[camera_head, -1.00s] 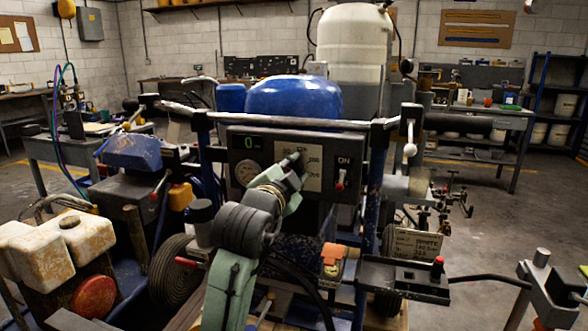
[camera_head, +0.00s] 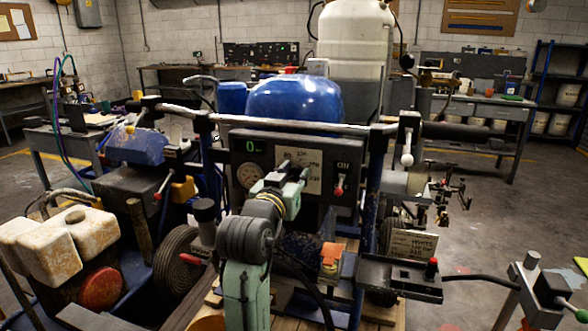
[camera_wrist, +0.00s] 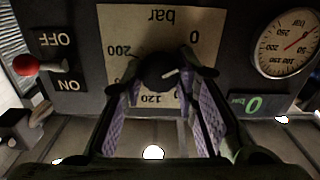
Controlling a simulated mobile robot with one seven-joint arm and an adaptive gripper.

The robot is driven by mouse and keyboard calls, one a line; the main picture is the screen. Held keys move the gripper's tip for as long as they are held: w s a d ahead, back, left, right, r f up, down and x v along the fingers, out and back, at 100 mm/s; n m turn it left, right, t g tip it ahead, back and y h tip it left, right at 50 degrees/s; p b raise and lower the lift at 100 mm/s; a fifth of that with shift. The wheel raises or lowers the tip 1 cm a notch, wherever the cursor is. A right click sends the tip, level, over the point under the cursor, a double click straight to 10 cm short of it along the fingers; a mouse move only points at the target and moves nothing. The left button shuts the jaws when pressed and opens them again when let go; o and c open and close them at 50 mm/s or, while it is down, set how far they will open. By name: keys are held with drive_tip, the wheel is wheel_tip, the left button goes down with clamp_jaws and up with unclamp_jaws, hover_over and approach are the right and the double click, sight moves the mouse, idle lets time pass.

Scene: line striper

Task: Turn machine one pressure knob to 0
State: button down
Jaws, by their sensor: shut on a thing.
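The dark round pressure knob (camera_wrist: 160,74) sits on a pale dial plate (camera_wrist: 118,22) marked bar, which appears upside down in the wrist view. Its white mark points right and slightly up, below the 0 label. My gripper (camera_wrist: 165,82) is shut on the knob, one purple-padded finger on each side. In the head view my gripper (camera_head: 296,172) is at the control panel (camera_head: 325,212), and it hides the knob. The green display (camera_wrist: 255,104) reads 0; it also shows in the head view (camera_head: 254,146).
A red-tipped ON/OFF switch (camera_wrist: 28,65) and a round gauge (camera_wrist: 288,43) flank the dial plate. A metal handlebar (camera_head: 290,123) runs above the panel, with a blue tank (camera_head: 295,99) behind. A black box with a red button (camera_head: 400,277) juts out at lower right.

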drive_tip(key=shift+n+p, duration=0.65)
drive_tip(key=shift+n, duration=0.65)
drive_tip(key=c, duration=1.2)
unclamp_jaws()
drive_tip(key=shift+c, duration=0.2)
drive_tip(key=v, duration=1.2)
